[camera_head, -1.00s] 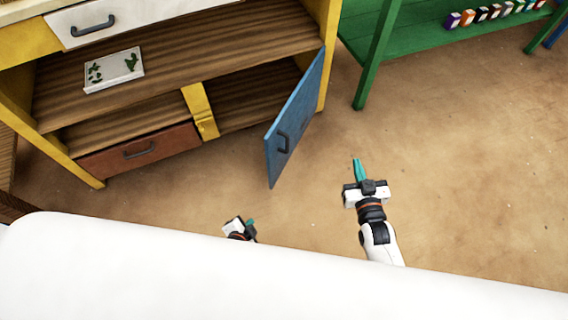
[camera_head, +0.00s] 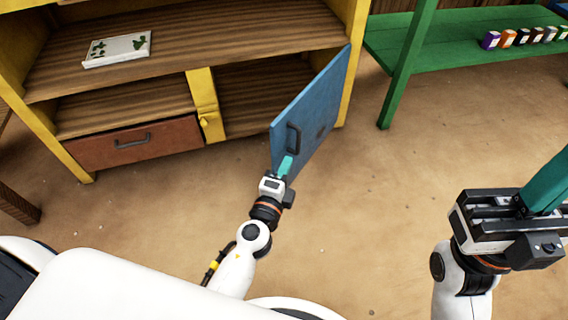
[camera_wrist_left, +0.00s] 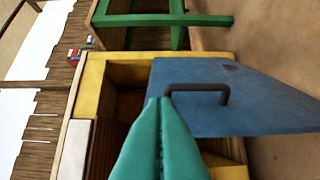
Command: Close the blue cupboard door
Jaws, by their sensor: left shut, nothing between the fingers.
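The blue cupboard door (camera_head: 313,110) stands open, swung out from the right post of the yellow cupboard (camera_head: 352,50). Its dark handle (camera_head: 293,138) is near the free edge; the handle also shows in the left wrist view (camera_wrist_left: 224,92). My left gripper (camera_head: 286,165) is shut and empty, its teal fingertips just below the handle in the head view. In the left wrist view the fingertips (camera_wrist_left: 159,103) are close to one end of the handle; I cannot tell if they touch. My right gripper (camera_head: 545,185) is at the right edge, away from the door, its fingers partly cut off.
The lower right compartment (camera_head: 245,100) behind the door looks empty. A green shelf (camera_head: 455,45) with small boxes stands right. The floor (camera_head: 390,190) is clear.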

